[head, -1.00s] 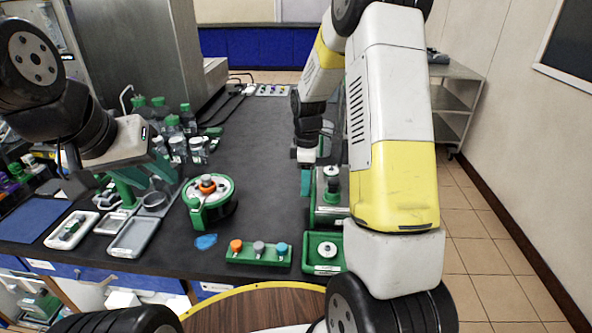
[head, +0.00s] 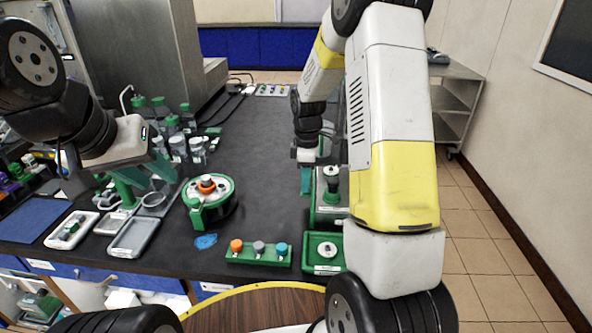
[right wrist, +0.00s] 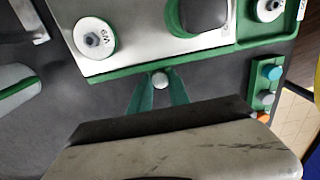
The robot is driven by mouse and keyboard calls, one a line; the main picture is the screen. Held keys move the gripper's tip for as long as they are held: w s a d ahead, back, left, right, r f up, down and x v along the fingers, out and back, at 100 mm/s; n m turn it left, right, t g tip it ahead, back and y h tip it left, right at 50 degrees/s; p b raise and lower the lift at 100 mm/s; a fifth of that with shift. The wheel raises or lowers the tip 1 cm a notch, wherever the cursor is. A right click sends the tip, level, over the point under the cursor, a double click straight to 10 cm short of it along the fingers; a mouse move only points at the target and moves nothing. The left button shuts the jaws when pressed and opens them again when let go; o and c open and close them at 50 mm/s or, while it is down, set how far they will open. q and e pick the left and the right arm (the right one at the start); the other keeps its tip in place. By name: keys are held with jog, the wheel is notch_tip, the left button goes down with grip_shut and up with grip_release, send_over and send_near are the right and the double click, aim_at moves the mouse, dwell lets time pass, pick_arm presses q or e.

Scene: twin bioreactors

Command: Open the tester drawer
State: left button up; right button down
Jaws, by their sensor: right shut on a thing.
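The tester, a green-based unit with a pale top (right wrist: 160,40), is in the upper part of the right wrist view. It also shows in the head view (head: 330,213), partly hidden by my right arm. A small round grey knob (right wrist: 160,80) sticks out from its near side in the wrist view. My right gripper (right wrist: 160,92) has its green fingers shut on this knob, one on each side. In the head view the right gripper (head: 305,181) is at the tester's left side. No gap at a drawer front is clear. My left gripper (head: 148,178) is open and empty above the trays.
A green tray (head: 324,268) and a rack with coloured knobs (head: 258,259) stand in front of the tester. A round green-and-white device (head: 207,200) is to the left. Bottles (head: 190,145) stand further back.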

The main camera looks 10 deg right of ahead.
dwell(0.7)
jog(key=w+a, duration=0.1)
jog(key=a, duration=0.3)
jog(key=w+a, duration=0.1)
jog(key=a, duration=0.2)
jog(key=w+a, duration=0.1)
jog(key=a, duration=0.3)
jog(key=shift+w+a, duration=0.25)
jog(key=shift+a, duration=0.05)
jog(key=c, duration=1.2)
grip_release()
jog(key=shift+c, duration=0.2)
notch_tip(320, 180, up, 8)
jog(key=shift+s, duration=0.1)
